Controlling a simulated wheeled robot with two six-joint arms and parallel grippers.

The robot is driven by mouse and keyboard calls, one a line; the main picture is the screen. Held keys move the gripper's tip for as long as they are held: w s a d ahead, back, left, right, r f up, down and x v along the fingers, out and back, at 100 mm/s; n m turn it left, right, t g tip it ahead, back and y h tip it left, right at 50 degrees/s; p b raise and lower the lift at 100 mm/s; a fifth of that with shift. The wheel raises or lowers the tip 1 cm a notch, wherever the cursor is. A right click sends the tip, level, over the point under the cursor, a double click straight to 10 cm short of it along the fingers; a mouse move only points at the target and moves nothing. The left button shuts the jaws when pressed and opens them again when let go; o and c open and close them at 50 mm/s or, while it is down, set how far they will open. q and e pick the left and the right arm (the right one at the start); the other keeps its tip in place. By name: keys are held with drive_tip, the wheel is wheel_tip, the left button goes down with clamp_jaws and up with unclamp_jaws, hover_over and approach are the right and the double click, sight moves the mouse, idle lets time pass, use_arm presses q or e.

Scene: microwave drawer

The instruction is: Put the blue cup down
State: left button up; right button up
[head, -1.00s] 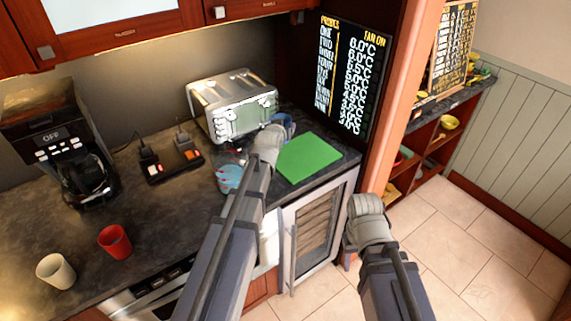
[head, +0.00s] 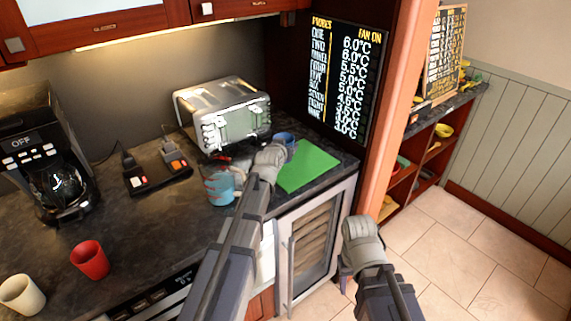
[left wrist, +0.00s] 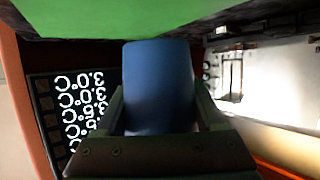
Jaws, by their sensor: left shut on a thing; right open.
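The blue cup (head: 286,139) is held in my left gripper (head: 276,150), at the far left edge of the green board (head: 308,168). In the left wrist view the blue cup (left wrist: 158,85) fills the space between the two fingers. That view is upside down, with the green board (left wrist: 90,18) along its top edge, close to the cup's end. Whether the cup touches the board I cannot tell. My right gripper (head: 358,232) is open and empty, over the floor in front of the counter; its fingertips are mostly hidden.
A toaster (head: 225,112) stands behind and left of the cup. A light blue container (head: 219,188) is left of my left arm. A power strip (head: 157,176), a coffee maker (head: 45,155), a red cup (head: 90,260) and a white cup (head: 22,294) are further left. A dark wall panel rises behind the board.

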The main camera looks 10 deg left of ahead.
use_arm(q)
drive_tip(key=shift+f+b, duration=1.75)
drive_tip(key=shift+f, duration=0.3)
drive_tip(key=shift+f, duration=0.1)
drive_tip(key=shift+f, duration=0.15)
drive_tip(key=o, duration=1.4)
drive_tip(key=shift+r, duration=0.2)
drive_tip(key=shift+r, duration=0.15)
drive_tip(key=p+v, duration=0.4)
drive_tip(key=v, duration=0.8)
drive_tip(key=shift+p, duration=0.3)
